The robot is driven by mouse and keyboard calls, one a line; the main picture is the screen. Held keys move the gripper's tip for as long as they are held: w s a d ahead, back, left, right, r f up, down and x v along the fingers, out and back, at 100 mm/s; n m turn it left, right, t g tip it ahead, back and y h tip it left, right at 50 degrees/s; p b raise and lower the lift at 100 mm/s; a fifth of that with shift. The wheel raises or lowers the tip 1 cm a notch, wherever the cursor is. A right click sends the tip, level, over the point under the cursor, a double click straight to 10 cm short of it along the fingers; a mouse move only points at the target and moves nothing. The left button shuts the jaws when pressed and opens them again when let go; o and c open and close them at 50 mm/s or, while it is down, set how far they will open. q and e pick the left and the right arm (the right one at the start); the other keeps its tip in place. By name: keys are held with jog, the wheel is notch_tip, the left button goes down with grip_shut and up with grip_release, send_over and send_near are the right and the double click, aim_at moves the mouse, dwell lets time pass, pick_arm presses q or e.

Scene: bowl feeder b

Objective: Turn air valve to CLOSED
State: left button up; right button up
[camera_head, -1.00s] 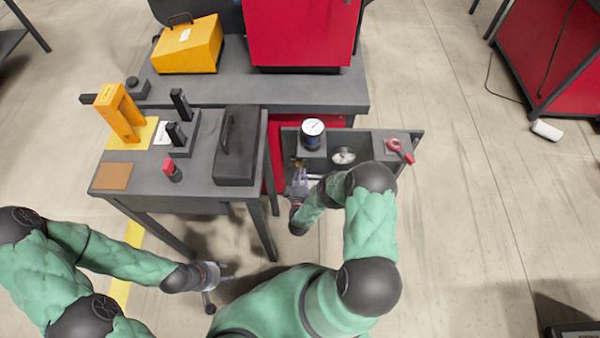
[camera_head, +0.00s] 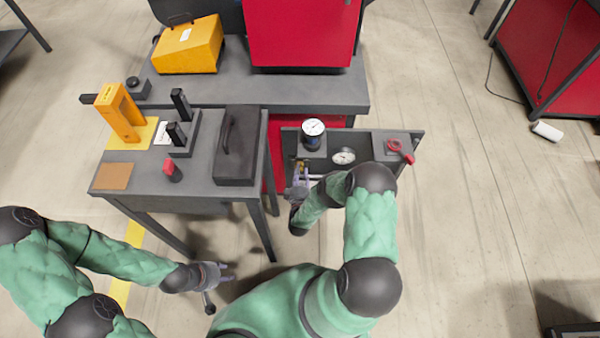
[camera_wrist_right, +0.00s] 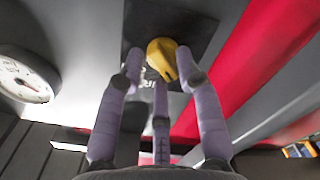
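The air valve shows as a yellow knob (camera_wrist_right: 165,60) on a dark plate in the right wrist view. My right gripper (camera_wrist_right: 159,68) has its three purple fingers spread around the knob's near side. A gap shows at the left finger; whether the right fingertip touches the knob I cannot tell. In the head view my right gripper (camera_head: 300,172) is at the left end of the grey panel (camera_head: 365,140), and the knob is mostly hidden there. The CLOSED marking is not readable. My left gripper (camera_head: 228,272) is open and empty, low in front of the table.
The grey table (camera_head: 140,178) to the left holds a black case (camera_head: 238,150).

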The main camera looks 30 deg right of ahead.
dwell(0.3)
jog(key=v, duration=1.2)
jog(key=shift+s, duration=0.15)
